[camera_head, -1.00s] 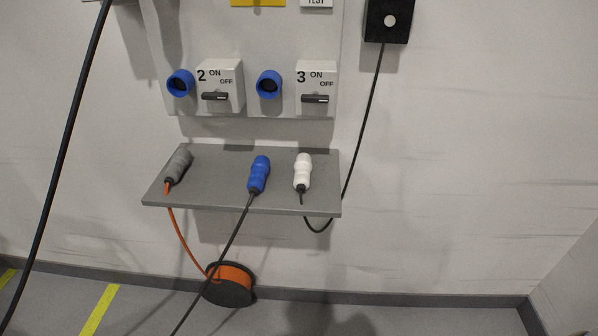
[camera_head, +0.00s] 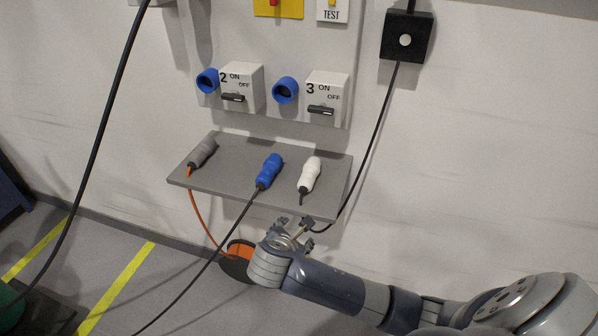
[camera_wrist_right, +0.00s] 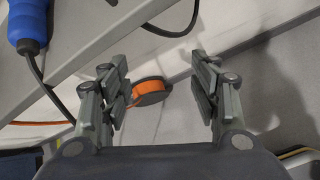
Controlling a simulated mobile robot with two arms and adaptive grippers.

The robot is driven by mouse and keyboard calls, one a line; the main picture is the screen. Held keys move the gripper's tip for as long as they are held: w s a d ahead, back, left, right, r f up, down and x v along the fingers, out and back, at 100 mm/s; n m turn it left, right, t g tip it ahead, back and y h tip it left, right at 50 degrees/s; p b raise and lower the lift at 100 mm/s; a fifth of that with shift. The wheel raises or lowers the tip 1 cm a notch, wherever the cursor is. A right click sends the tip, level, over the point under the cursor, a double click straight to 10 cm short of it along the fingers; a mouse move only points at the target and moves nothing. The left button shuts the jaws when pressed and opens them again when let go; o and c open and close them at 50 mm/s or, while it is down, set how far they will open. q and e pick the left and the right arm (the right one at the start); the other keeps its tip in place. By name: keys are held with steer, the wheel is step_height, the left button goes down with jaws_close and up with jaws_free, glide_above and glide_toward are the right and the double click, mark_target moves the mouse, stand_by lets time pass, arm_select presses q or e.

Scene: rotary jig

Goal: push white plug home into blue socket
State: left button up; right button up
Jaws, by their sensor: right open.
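The white plug (camera_head: 310,174) lies on the grey shelf (camera_head: 225,180), at the right of the blue plug (camera_head: 269,171). Two blue sockets sit on the panel above: one beside switch 2 (camera_head: 208,81) and one beside switch 3 (camera_head: 285,90). Both look empty. My right gripper (camera_head: 294,224) is in front of and below the shelf's front edge, apart from the white plug. In the right wrist view my right gripper (camera_wrist_right: 163,88) is open with nothing between its fingers. The white plug is not in that view. My left gripper is not in view.
A grey plug (camera_head: 202,153) lies at the shelf's left, with an orange cable down to an orange reel (camera_head: 238,262) on the floor. Black cables hang by the shelf. A black box (camera_head: 407,36) is on the wall at the upper right.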

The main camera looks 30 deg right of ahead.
steer(key=r, duration=0.2)
steer(key=d+r+n+h, duration=0.1)
steer(key=r, duration=0.1)
steer(key=w+r+n+t, duration=0.1)
steer(key=r, duration=0.1)
steer(key=shift+d+r+h, duration=0.2)
steer(key=shift+r+h, duration=0.1)
steer(key=shift+r, duration=0.05)
steer(key=n+h, duration=0.2)
steer(key=n, duration=0.1)
glide_toward(306, 177)
steer(key=shift+d+f+t, duration=0.3)
steer(key=shift+d+f, duration=0.15)
steer(key=shift+f, duration=0.05)
steer(key=shift+w+d, duration=0.25)
steer(key=shift+d, duration=0.1)
steer(key=p+x, duration=0.1)
steer(key=x, duration=0.3)
steer(key=shift+w+d, duration=0.2)
steer(key=shift+w, duration=0.05)
steer(key=shift+p+x, duration=0.45)
steer(key=shift+x, duration=2.35)
steer(key=shift+a+f, duration=0.1)
steer(key=shift+f, duration=0.05)
steer(key=c, duration=1.1)
